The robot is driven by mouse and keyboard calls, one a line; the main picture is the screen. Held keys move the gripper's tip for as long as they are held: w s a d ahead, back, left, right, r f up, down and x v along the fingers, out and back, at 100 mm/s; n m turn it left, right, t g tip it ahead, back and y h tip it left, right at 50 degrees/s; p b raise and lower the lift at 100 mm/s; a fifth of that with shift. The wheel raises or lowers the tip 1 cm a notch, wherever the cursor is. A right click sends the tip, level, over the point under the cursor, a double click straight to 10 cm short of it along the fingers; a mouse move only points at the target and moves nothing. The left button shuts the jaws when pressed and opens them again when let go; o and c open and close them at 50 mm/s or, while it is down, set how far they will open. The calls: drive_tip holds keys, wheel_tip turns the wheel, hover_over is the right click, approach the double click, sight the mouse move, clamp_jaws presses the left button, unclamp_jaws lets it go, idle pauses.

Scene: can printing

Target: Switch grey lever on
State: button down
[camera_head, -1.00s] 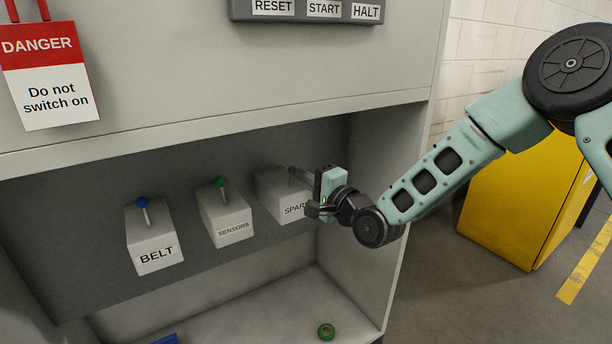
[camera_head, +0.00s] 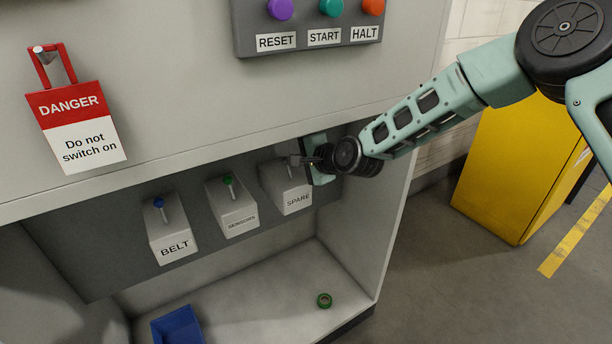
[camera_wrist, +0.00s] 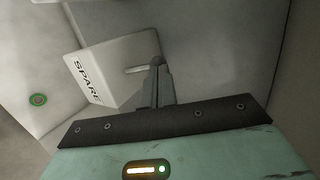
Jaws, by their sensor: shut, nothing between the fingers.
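The grey box labelled SPARE (camera_head: 297,200) is the rightmost of the switch boxes on the dark recessed panel. Its lever shows as a short pale shaft (camera_wrist: 135,70) in the wrist view; its end is hidden by my fingers. My gripper (camera_head: 298,160) is at the top of the SPARE box, to the right of the lever base. Its fingers (camera_wrist: 157,75) are together in the wrist view, right beside the shaft's end. I cannot tell whether they touch it.
The SENSORS box with a green-knobbed lever (camera_head: 229,181) and the BELT box with a blue-knobbed lever (camera_head: 159,203) stand to the left. A red DANGER tag (camera_head: 78,128) hangs above. A blue bin (camera_head: 178,325) and green ring (camera_head: 324,300) lie on the shelf below.

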drive_tip(key=shift+r, duration=0.15)
drive_tip(key=shift+r+p, duration=0.5)
drive_tip(key=shift+r, duration=0.2)
drive_tip(key=shift+s+d+r, duration=0.2)
drive_tip(key=shift+s+d, duration=0.1)
drive_tip(key=shift+d, duration=0.05)
drive_tip(key=s+d+r+b, duration=0.1)
drive_tip(key=s+d, duration=0.9)
drive_tip(key=s, duration=0.1)
drive_tip(key=shift+s+d+r, duration=0.15)
drive_tip(key=shift+d+r, duration=0.2)
